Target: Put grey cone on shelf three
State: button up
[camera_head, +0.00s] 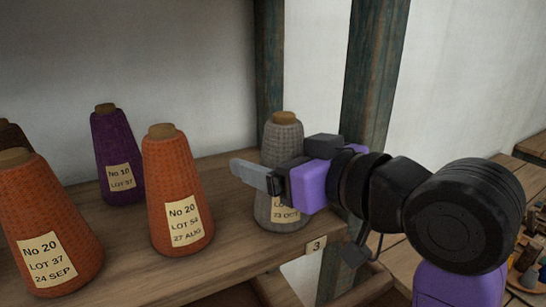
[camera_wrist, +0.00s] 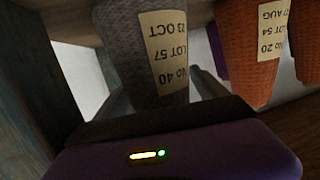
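The grey cone (camera_head: 283,150) has a tan top and a cream label. It stands upright at the right end of the wooden shelf marked 3 (camera_head: 316,246), near the post. My gripper (camera_head: 262,178) reaches in from the right at the cone's mid-height, and one finger passes in front of it. In the wrist view the grey cone (camera_wrist: 135,45) appears upside down, its label reading No 40, LOT 57, 23 OCT. My fingers (camera_wrist: 160,90) lie on either side of it, with a gap showing at the right finger. The far finger is hidden in the head view.
Two orange cones (camera_head: 178,190) (camera_head: 50,225) and a purple cone (camera_head: 117,155) stand left on the same shelf. A dark brown cone (camera_head: 12,138) is cut off at the left edge. A wooden post (camera_head: 375,80) rises behind my wrist. Bare shelf lies between the nearer orange cone and the grey one.

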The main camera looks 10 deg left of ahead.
jog(key=shift+r, duration=0.3)
jog(key=b+v, duration=0.1)
jog(key=v, duration=1.1)
jog(key=shift+b, duration=0.4)
